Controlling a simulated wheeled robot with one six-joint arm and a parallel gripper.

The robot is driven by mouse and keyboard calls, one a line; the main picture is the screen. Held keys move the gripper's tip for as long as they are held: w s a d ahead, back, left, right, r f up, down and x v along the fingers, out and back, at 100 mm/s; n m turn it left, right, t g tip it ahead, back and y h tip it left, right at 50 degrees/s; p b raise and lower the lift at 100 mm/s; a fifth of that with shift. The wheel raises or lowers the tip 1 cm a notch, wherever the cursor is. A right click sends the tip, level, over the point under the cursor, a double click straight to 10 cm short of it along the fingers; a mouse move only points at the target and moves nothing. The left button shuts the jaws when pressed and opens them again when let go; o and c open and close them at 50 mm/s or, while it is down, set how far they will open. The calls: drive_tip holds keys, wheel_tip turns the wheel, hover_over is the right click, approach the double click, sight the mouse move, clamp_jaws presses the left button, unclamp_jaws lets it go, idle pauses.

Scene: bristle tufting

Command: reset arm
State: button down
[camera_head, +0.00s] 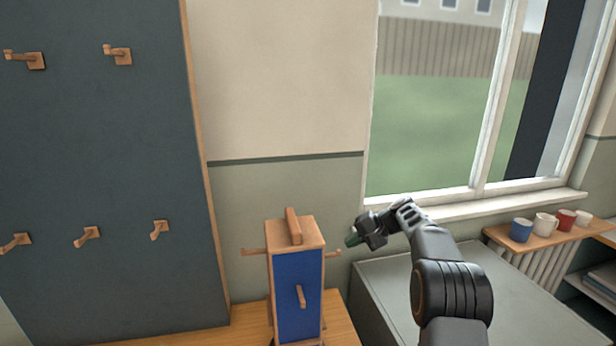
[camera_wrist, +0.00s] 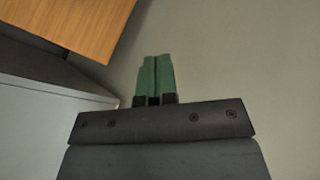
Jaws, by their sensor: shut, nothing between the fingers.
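My gripper (camera_head: 354,238) is raised in front of the wall below the window, just right of a blue and wooden block stand. In the wrist view its two green fingertips (camera_wrist: 155,75) are together with nothing between them. The arm reaches up from the lower right of the head view and bends to the left. The gripper appears apart from the stand, though the depth between them is hard to judge.
The stand (camera_head: 297,265) with pegs is on a wooden table (camera_head: 245,325). A grey cabinet (camera_head: 385,280) is below the arm. Several mugs (camera_head: 544,223) stand on a shelf (camera_head: 505,238) at right. A dark board (camera_head: 100,150) with wooden hooks is at left.

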drive_tip(key=s+d+n+t+h, duration=0.1)
drive_tip(key=s+n+h, duration=0.3)
drive_tip(key=s, duration=3)
drive_tip(key=t+h, duration=0.1)
drive_tip(key=h, duration=0.5)
drive_tip(key=shift+s+r, duration=0.3)
drive_tip(key=shift+s, duration=0.1)
drive_tip(key=shift+d, duration=0.15)
